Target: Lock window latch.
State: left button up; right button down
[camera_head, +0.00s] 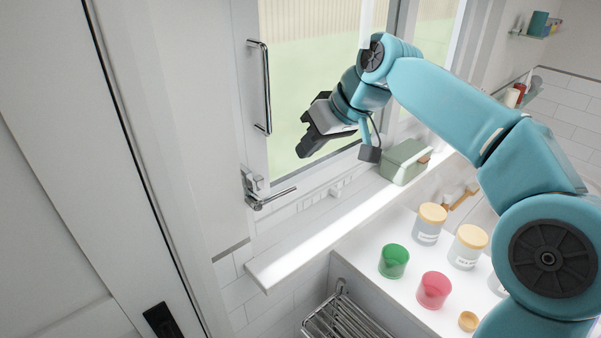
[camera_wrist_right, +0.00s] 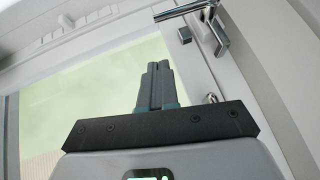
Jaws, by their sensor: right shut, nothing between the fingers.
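The chrome window latch (camera_head: 254,193) is on the lower left corner of the white window frame. Its lever (camera_head: 273,198) sticks out to the right, slightly raised at its tip. In the right wrist view the latch (camera_wrist_right: 212,36) is at the top, its lever (camera_wrist_right: 183,11) running left. The window sash (camera_head: 253,133) looks shut or nearly so; I cannot tell which. My right gripper (camera_head: 303,151) is shut and empty, up and right of the latch, in front of the glass. Its closed fingers (camera_wrist_right: 156,72) point toward the latch, apart from it. My left gripper is not in view.
A vertical chrome handle (camera_head: 265,88) is above the latch. A white sill (camera_head: 300,247) runs below, with a green box (camera_head: 403,162) on it. Green (camera_head: 394,261) and pink (camera_head: 433,290) cups and lidded jars stand lower right. A towel rack (camera_head: 345,315) is below.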

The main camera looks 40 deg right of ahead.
notch_tip(320, 180, down, 6)
jog(key=a, duration=0.1)
jog(key=shift+w, duration=0.35)
jog(key=shift+s+a, duration=0.1)
jog(key=shift+a, duration=0.05)
